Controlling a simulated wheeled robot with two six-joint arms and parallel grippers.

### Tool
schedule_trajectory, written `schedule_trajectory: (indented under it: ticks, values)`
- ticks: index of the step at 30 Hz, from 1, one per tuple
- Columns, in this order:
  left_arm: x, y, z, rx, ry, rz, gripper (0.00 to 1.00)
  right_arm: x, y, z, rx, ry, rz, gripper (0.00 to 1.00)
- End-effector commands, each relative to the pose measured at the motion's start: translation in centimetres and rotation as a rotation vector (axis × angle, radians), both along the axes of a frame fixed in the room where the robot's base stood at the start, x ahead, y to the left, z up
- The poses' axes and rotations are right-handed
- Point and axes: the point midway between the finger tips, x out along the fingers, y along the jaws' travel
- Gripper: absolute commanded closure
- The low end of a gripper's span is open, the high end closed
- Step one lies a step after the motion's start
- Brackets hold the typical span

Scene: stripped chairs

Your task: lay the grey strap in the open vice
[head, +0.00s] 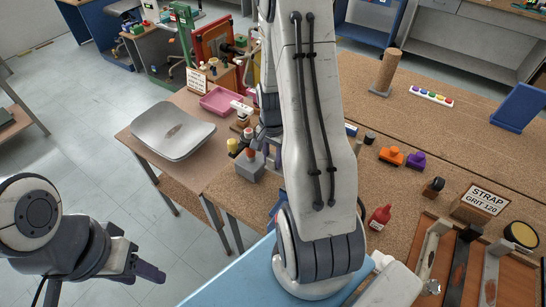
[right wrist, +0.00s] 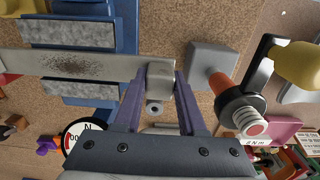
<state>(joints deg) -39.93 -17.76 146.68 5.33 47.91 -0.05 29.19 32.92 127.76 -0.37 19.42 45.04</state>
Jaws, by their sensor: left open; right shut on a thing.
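In the right wrist view my right gripper (right wrist: 162,85) is shut on the end block of the grey strap (right wrist: 100,66), a long pale flat bar. The strap runs left across the blue vice (right wrist: 128,20), lined up with the gap between its two rough grey jaw pads (right wrist: 72,34). I cannot tell whether it rests in the gap or hangs just above. In the head view my right arm hides the strap and most of the vice; a blue bit (head: 275,207) shows beside the arm. My left gripper (head: 150,272) is open and empty, over the floor at bottom left.
A grey block (head: 250,167) with an orange-red top and a yellow-handled tool (right wrist: 298,62) stand close to the right gripper. A brown rack (head: 424,238) with bars is at right, beside a STRAP GRIT 120 sign (head: 487,200). A red bottle (head: 379,217) stands nearby.

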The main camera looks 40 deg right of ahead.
Motion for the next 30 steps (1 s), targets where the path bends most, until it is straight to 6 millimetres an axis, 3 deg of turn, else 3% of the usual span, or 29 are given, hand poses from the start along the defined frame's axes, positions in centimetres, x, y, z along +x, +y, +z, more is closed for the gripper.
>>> schedule_trajectory:
  ticks: [1,3,4,17,30]
  values:
    - [0.0,0.0,0.0,0.000,0.000,0.000,0.50,0.0,0.0,0.0,0.000,0.000,0.000,0.56]
    - [0.0,0.0,0.0,0.000,0.000,0.000,0.50,0.0,0.0,0.0,0.000,0.000,0.000,0.30]
    - [0.0,0.0,0.0,0.000,0.000,0.000,0.50,0.0,0.0,0.0,0.000,0.000,0.000,0.25]
    - [0.0,0.0,-0.3,0.000,0.000,0.002,0.50,0.1,-0.1,0.9,-0.002,-0.004,0.000,0.25]
    - [0.0,0.0,-1.6,0.000,0.000,0.004,0.50,0.2,-0.1,8.7,-0.003,-0.005,0.000,0.25]
